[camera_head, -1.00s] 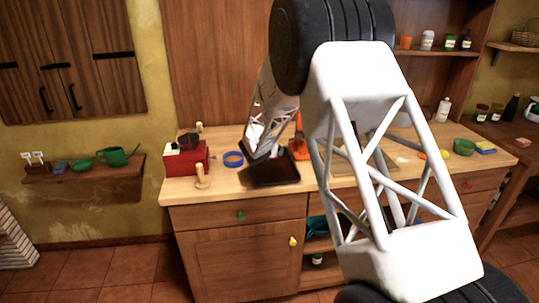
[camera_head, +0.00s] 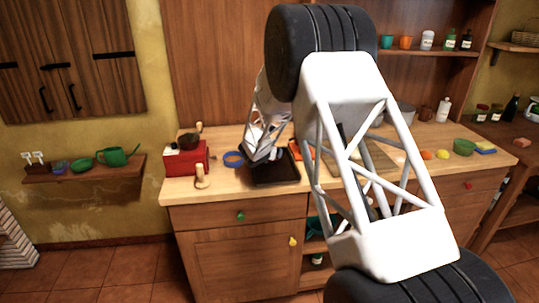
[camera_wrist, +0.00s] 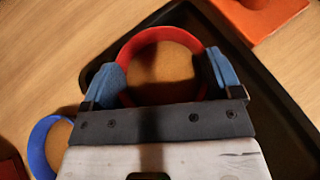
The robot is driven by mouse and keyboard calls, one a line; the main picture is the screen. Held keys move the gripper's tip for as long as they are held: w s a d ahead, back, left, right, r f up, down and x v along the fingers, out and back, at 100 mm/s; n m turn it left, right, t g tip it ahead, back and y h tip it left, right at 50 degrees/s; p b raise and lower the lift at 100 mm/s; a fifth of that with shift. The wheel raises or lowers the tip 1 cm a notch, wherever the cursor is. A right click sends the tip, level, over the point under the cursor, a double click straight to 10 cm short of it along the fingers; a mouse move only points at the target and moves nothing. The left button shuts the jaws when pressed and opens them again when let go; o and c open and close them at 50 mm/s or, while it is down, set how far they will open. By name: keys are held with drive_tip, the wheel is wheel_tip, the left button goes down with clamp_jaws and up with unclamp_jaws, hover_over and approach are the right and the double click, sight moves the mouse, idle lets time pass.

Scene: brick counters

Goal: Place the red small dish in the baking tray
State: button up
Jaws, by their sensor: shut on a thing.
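The red small dish (camera_wrist: 133,44) is round, with a red rim and a tan inside, in the wrist view. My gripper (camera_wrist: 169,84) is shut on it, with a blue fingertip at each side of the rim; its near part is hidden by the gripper. The black baking tray (camera_wrist: 282,104) shows around and beneath the dish. In the head view the tray (camera_head: 287,181) lies on the wooden counter, and my gripper (camera_head: 262,158) is over its back left part. I cannot make out the dish there, nor its exact height over the tray.
A blue ring-shaped dish (camera_head: 234,159) stands left of the tray; it also shows in the wrist view (camera_wrist: 42,140). A red box-shaped grinder (camera_head: 186,160) is farther left. An orange-red flat thing (camera_wrist: 258,14) lies beyond the tray.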

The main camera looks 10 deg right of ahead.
drive_tip(key=shift+f, duration=0.5)
drive_tip(key=shift+f, duration=0.15)
drive_tip(key=o, duration=0.8)
drive_tip(key=shift+r, duration=0.2)
drive_tip(key=shift+v, duration=6)
